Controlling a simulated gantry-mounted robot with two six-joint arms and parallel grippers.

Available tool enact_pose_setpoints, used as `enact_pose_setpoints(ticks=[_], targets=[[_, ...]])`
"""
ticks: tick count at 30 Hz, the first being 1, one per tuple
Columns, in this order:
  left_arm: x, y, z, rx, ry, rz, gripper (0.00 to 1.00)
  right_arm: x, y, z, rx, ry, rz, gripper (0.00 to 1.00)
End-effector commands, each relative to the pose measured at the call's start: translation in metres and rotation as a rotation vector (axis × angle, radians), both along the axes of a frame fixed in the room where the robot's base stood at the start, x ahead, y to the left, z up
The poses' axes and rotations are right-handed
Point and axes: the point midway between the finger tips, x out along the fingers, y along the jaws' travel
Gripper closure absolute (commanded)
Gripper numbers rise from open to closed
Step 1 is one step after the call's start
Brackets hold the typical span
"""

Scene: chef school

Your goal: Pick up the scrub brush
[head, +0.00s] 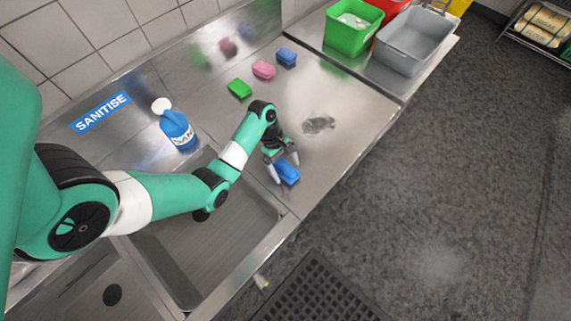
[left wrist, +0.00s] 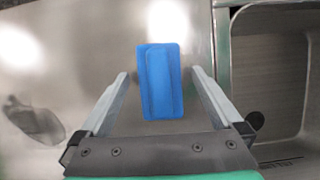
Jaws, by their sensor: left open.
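A blue block-shaped item (head: 289,174), which I take to be the scrub brush, lies on the steel counter near its front edge, just right of the sink. In the left wrist view the blue brush (left wrist: 161,80) is a rectangle with a raised strip along it. My left gripper (head: 285,170) is open above the brush, one finger to each side. In the left wrist view clear gaps show between the brush and both fingers. I cannot tell the exact height of the fingertips over the counter. My right gripper is not in view.
A grey scourer-like clump (head: 319,125) lies beyond the brush. Green (head: 239,88), pink (head: 263,70) and blue (head: 286,56) sponge-like blocks lie at the back. Green (head: 350,32) and grey (head: 412,45) tubs stand farther off.

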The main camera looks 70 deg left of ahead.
Motion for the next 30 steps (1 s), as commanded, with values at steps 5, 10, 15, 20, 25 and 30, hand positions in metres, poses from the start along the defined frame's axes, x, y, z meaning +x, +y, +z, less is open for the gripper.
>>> enact_pose_setpoints(ticks=[5,10,15,20,25,30], targets=[[0.0000,0.0002,0.0007,0.000,0.000,0.000,0.09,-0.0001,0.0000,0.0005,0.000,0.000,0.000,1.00],[-0.0001,0.0004,0.0008,0.000,0.000,0.000,0.40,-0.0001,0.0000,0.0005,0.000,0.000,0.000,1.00],[-0.0001,0.0004,0.0008,0.000,0.000,0.000,0.70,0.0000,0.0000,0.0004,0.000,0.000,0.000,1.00],[0.0000,0.0005,0.0010,0.000,-0.001,0.000,0.90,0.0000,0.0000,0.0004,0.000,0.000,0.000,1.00],[0.0001,0.0004,0.0014,0.001,-0.001,-0.001,0.90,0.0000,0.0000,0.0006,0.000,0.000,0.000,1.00],[0.0006,0.0008,0.0103,0.002,-0.002,-0.001,0.90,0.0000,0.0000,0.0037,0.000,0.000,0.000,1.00]])
